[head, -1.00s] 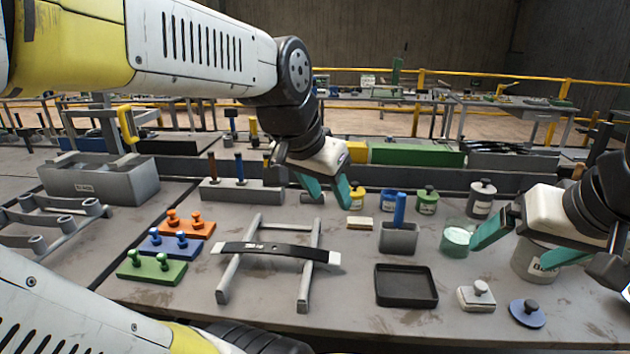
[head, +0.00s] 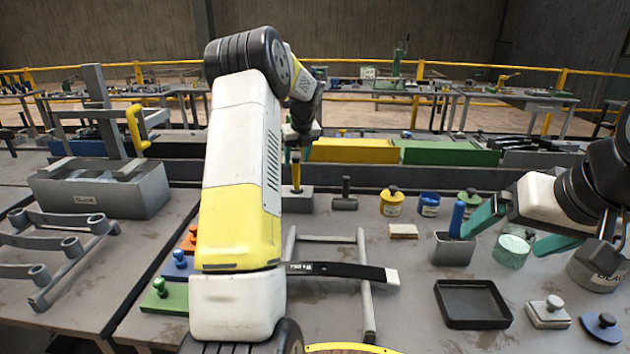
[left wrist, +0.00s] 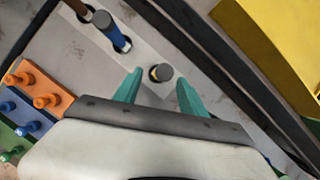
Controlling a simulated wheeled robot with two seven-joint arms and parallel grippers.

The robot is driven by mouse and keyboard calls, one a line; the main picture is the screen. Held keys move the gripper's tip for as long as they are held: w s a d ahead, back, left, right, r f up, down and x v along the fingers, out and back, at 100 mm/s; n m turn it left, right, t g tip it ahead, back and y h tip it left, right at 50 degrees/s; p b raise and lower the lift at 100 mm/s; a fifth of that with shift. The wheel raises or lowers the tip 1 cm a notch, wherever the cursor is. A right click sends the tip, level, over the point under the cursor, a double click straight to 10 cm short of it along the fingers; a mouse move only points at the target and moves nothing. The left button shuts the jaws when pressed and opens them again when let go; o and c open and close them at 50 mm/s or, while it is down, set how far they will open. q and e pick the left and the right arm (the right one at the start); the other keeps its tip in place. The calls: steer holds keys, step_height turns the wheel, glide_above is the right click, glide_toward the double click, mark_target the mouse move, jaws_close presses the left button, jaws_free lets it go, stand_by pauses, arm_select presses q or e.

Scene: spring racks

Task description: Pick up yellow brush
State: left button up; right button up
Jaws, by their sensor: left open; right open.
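The yellow brush (head: 295,168) stands upright in a grey block rack (head: 298,203). From above, in the left wrist view, I see its dark round top and a yellow band (left wrist: 160,73). My left gripper (left wrist: 157,80) is open, with its green fingers on either side of the brush in that view. I cannot tell whether they touch it. My right gripper (head: 503,243) is open and empty over the right side of the table, near a green jar (head: 512,250).
A blue-handled brush (left wrist: 112,32) stands beside the yellow one in the rack. A yellow bin (head: 355,150) and a green bin (head: 450,153) lie behind. A black tray (head: 473,304) and a blue-handled tool in a grey cup (head: 453,250) stand to the right.

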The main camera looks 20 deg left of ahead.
mark_target(295, 173)
arm_select(q)
steer(key=x, duration=0.8)
steer(key=shift+w+d, duration=0.1)
steer(key=shift+c, duration=0.4)
jaws_close()
